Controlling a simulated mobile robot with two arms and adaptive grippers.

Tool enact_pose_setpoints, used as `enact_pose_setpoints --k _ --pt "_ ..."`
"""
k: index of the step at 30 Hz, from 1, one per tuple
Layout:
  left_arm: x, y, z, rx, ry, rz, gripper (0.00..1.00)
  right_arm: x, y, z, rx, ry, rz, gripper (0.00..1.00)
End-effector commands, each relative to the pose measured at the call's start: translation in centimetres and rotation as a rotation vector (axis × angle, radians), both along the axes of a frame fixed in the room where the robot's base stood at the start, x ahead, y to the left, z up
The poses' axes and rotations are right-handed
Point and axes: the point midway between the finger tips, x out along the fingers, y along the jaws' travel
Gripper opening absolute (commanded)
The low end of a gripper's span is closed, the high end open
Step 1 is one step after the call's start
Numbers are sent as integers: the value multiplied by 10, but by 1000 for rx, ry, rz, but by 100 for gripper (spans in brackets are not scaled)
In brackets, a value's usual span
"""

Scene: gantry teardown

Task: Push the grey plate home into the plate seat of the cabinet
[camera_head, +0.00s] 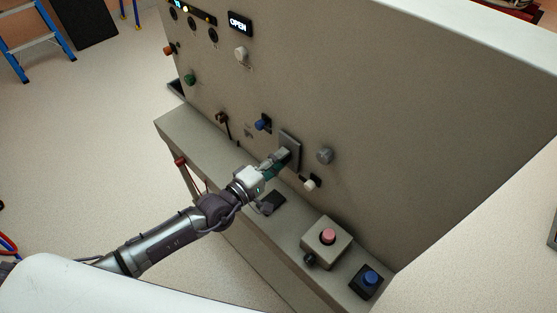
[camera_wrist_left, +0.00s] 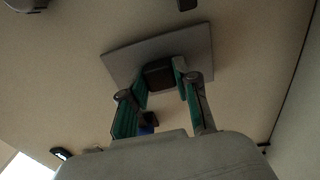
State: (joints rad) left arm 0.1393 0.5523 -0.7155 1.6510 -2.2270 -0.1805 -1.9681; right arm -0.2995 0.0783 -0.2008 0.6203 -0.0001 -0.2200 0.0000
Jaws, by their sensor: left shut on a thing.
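The grey plate (camera_head: 290,151) is upright at the front face of the beige cabinet (camera_head: 400,110). My left gripper (camera_head: 279,157) reaches it from the left and is shut on the dark block at the plate's middle. In the left wrist view the plate (camera_wrist_left: 190,50) looks tilted, and the fingers of my gripper (camera_wrist_left: 165,88) close around the dark block. The plate seat is hidden behind the plate. I cannot tell whether the plate is flush with the cabinet face. My right gripper is not in view.
A grey round knob (camera_head: 325,156), a white knob (camera_head: 311,183) and a blue knob (camera_head: 263,124) surround the plate. On the ledge below stand a box with a pink button (camera_head: 328,236) and a blue-button block (camera_head: 370,279). An OPEN sign (camera_head: 240,23) sits higher up.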

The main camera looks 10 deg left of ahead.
Motion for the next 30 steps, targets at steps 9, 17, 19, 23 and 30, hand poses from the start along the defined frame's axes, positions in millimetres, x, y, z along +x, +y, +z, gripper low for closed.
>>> enact_pose_setpoints --k 9,17,19,23,30 --pt "4 -2 0 1 -1 1 57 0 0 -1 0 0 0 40" --pt "4 -2 -1 1 1 0 60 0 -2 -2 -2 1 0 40" --pt "3 -1 -1 1 1 0 60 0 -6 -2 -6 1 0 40" --pt "-6 5 -1 2 1 0 60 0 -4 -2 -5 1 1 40" --pt "-47 32 -2 4 3 0 60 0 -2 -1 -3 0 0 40"
